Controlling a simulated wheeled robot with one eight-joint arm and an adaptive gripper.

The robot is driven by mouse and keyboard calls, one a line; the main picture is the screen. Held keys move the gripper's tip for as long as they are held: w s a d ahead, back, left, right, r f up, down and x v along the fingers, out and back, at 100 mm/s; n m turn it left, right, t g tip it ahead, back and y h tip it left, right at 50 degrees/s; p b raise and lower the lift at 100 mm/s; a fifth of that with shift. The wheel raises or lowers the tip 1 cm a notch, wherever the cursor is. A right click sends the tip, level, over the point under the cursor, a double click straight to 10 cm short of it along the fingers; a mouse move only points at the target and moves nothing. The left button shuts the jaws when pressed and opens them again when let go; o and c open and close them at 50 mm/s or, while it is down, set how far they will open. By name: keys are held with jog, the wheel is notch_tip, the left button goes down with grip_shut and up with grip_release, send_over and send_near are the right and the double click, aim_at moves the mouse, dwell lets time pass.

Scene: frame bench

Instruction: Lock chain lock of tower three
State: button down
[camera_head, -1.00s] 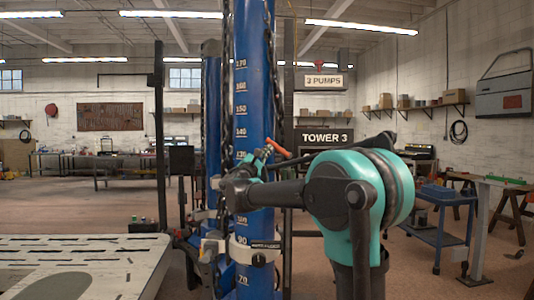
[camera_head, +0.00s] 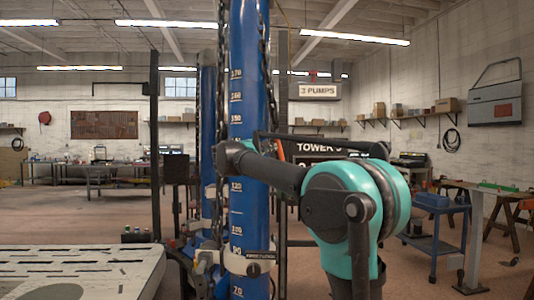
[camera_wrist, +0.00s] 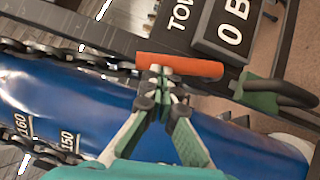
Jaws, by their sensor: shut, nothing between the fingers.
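Tower three is the blue post (camera_head: 245,200) with height marks, standing in the middle of the head view; it crosses the wrist view (camera_wrist: 75,105) diagonally. A dark chain (camera_head: 222,60) hangs along it, and links (camera_wrist: 50,50) show at the left of the wrist view. In the wrist view an orange-red handle-like piece (camera_wrist: 185,67) lies across the far side of the post. A green part with a dark hook (camera_wrist: 265,103) sits to its right. My gripper (camera_wrist: 158,73) is shut and empty, its tips right at the orange piece; contact cannot be told. I cannot clearly make out the chain lock.
A "TOWER 3" sign (camera_head: 318,149) stands behind the post, partly hidden by my arm. A pale slotted platform (camera_head: 75,272) lies at lower left. Open floor lies beyond.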

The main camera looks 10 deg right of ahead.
jog(key=shift+s+d+r+m+g+y, duration=0.15)
jog(key=shift+d+r+m+g, duration=0.1)
jog(key=shift+d+m, duration=0.2)
jog(key=shift+w+d+r+m+g+y, duration=0.15)
jog(key=shift+d+m+g, duration=0.15)
jog(key=shift+m, duration=0.25)
jog(key=shift+s, duration=0.15)
